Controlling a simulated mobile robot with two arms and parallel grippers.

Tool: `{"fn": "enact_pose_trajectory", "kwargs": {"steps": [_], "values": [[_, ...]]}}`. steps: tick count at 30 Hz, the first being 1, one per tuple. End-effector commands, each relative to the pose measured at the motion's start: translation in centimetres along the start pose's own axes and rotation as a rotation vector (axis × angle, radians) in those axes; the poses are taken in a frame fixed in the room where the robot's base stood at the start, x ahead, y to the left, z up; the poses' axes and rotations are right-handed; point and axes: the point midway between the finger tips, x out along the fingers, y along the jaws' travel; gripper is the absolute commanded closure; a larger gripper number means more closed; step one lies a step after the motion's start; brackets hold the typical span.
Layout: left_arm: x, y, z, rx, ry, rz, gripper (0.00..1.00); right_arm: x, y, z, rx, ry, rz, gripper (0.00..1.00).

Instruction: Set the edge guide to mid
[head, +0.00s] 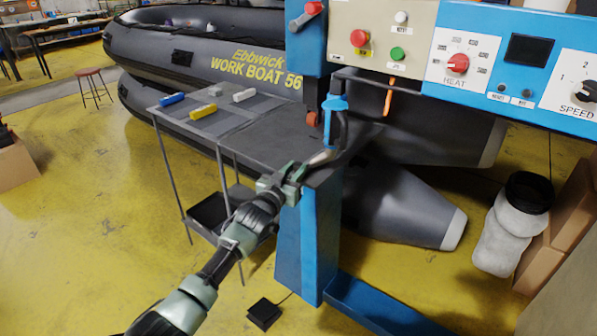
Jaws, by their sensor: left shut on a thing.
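My left gripper (298,172) reaches in from the lower left and is shut at the front edge of the grey machine bed (270,135). Its jaws close on a small metallic piece (321,157), which looks like the edge guide. The jaws partly hide this piece, and no position marks can be read on it. A blue-topped dark post (336,122) stands just beyond the piece, close to an orange roller (312,119). My right gripper is not in view.
The control panel (470,60) with HEAT and SPEED dials hangs above right. Blue, yellow and white blocks lie on the side table (160,108). A grey work boat (225,75) is behind. A black pedal (263,313) lies on the floor.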

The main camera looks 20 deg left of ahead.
Motion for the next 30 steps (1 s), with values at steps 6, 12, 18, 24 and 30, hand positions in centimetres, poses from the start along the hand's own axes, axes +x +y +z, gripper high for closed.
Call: {"fn": "enact_pose_trajectory", "kwargs": {"steps": [6, 12, 18, 24, 30], "values": [[0.0, -0.1, 0.1, 0.0, -0.001, -0.001, 0.53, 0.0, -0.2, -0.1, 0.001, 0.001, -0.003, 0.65], [0.0, 0.0, 0.1, -0.001, -0.001, 0.0, 0.53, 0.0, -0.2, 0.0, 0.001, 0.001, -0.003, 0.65], [-1.5, 0.0, 0.2, -0.002, -0.001, 0.0, 0.53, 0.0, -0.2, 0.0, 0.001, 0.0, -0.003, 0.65], [-4.8, -0.1, 0.3, 0.0, -0.002, 0.0, 0.53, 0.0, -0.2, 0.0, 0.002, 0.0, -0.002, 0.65], [-7.2, -0.1, 0.1, -0.001, -0.001, -0.001, 0.53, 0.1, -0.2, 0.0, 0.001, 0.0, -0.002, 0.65]]}}
